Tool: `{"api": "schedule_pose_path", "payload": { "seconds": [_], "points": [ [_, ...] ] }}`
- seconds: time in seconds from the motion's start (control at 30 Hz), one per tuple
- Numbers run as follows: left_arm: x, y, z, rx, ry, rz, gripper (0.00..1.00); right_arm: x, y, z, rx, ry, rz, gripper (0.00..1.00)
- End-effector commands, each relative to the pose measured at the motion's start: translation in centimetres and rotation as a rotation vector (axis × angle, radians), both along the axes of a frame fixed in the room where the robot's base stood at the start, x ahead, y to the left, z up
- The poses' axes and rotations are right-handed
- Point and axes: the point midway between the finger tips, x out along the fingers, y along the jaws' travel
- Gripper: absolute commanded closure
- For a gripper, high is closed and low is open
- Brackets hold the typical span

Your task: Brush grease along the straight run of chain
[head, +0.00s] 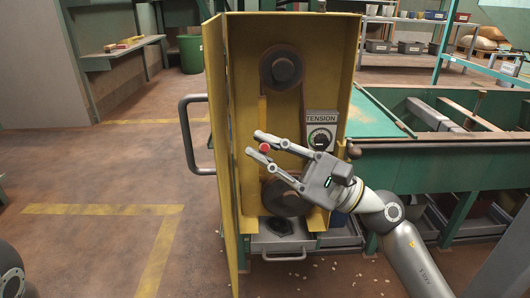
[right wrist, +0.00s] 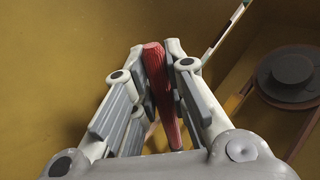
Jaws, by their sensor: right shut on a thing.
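My right gripper (head: 262,148) is inside the open yellow cabinet (head: 235,90), its fingers pointing left. It is shut on a red handle (right wrist: 158,85), whose red end (head: 264,147) shows between the fingertips in the head view. I cannot see any bristles, so I cannot confirm it is the grease brush. An upper dark wheel (head: 281,68) and a lower dark wheel (head: 286,198) sit on the cabinet's back. A thin orange-brown vertical strip (head: 262,120) left of centre may be the chain run; its links are too small to tell. My left gripper is not in view.
The cabinet door stands open at the left, with a grey handle (head: 184,135) beside it. A TENSION panel (head: 321,130) with a dial is close to my right gripper. A grey drawer (head: 283,246) is below. A green hopper bench (head: 425,150) stands right; the left floor is mostly clear.

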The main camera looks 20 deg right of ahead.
Motion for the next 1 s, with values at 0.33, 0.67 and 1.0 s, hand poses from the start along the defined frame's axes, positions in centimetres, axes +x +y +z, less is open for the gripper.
{"api": "schedule_pose_path", "payload": {
  "seconds": [0.33,0.67,1.0],
  "points": [
    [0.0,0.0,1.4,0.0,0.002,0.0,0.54,0.0,0.0,1.8,-0.002,-0.001,0.0,1.0],
    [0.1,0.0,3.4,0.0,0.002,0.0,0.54,0.1,0.0,4.5,-0.001,-0.002,-0.001,1.0],
    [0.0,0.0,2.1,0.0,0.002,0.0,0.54,0.1,0.0,3.6,0.0,0.0,0.0,1.0]
  ]
}}
